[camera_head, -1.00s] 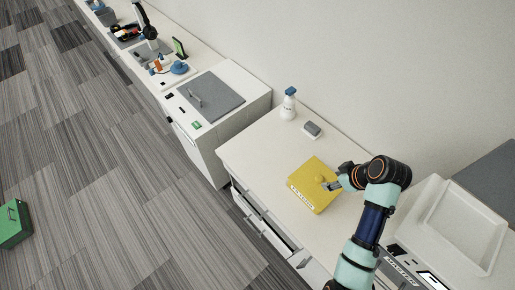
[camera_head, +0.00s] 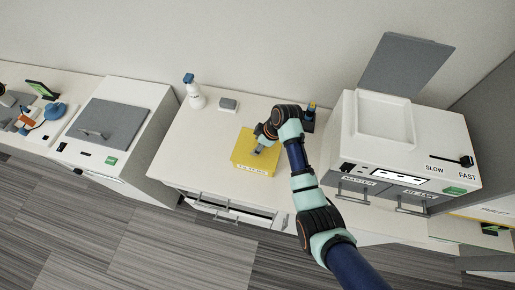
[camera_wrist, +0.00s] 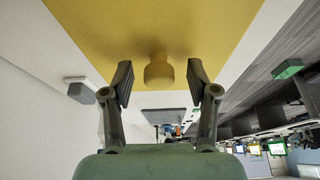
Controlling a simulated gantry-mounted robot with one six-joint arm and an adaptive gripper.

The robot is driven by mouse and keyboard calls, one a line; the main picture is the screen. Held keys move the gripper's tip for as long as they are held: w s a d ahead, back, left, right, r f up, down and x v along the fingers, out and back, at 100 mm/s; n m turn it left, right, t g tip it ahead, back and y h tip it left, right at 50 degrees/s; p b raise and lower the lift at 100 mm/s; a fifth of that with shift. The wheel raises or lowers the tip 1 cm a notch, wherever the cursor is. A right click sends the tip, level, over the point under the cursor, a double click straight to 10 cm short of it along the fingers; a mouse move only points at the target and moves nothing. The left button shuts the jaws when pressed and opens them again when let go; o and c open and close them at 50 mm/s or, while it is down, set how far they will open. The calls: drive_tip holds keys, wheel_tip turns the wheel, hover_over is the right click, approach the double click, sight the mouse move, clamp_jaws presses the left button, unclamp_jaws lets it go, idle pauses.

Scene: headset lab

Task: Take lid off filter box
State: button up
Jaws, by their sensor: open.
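The yellow filter box (camera_head: 240,158) sits on the white counter, with a label on its front edge. Its lid (camera_wrist: 215,30) fills the top of the wrist view as a flat yellow surface. A round yellow knob (camera_wrist: 159,72) sticks out from the lid. My gripper (camera_wrist: 162,80) is open, with one finger on each side of the knob and a gap visible on both sides. In the head view my gripper (camera_head: 260,149) is over the box and hides the knob.
A spray bottle (camera_head: 195,96) and a small grey-topped block (camera_head: 228,104) stand behind the box. A white machine (camera_head: 425,135) with a raised grey lid is at right. A grey-lidded unit (camera_head: 108,122) is at left. A drawer (camera_head: 215,205) below the counter appears partly open.

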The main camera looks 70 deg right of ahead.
clamp_jaws()
drive_tip(key=shift+r, duration=0.15)
